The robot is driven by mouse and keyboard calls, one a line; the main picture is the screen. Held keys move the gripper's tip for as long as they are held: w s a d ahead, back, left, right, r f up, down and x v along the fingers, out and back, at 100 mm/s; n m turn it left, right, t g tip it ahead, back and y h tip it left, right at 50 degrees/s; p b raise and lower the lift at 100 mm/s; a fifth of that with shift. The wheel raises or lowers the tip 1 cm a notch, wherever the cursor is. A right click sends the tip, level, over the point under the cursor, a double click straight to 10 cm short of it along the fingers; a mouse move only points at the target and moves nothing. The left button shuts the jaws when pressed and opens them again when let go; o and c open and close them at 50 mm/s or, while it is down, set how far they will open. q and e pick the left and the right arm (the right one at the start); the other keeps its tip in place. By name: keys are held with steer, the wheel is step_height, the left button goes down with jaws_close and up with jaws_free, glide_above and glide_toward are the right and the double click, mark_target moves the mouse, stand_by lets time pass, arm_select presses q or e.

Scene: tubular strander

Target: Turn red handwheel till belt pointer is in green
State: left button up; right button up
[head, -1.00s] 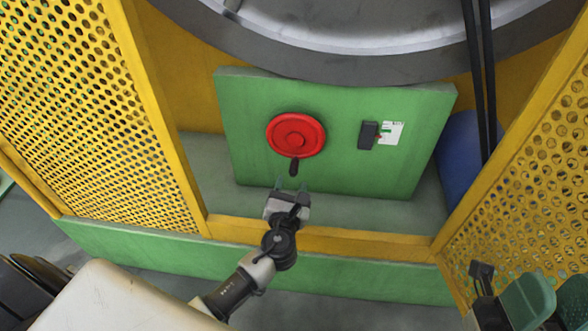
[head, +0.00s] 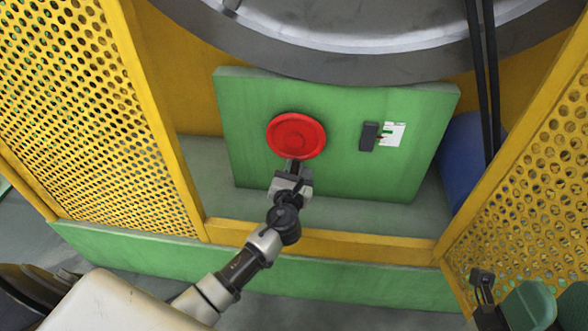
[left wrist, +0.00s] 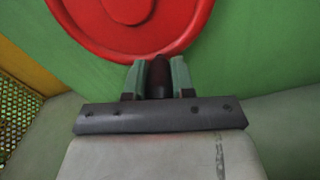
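The red handwheel (head: 296,135) is mounted on the upright green panel (head: 245,100); its rim fills the top of the left wrist view (left wrist: 130,25). Its dark handle (left wrist: 159,76) is at the wheel's bottom. My left gripper (left wrist: 159,78) has its two green fingers close on both sides of this handle and looks shut on it. In the head view the left gripper (head: 292,172) hides most of the handle. The belt gauge (head: 392,134) is a white card with a green mark, right of the wheel, beside a dark block (head: 369,136). The pointer's exact reading is too small to tell.
Yellow perforated guards stand at left (head: 90,120) and right (head: 530,190). A yellow and green sill (head: 320,240) runs below the panel. A large grey wheel (head: 370,65) and black belts (head: 484,80) are above. Part of my right gripper (head: 528,303) shows at lower right, cut off.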

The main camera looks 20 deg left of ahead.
arm_select(q)
jaws_close()
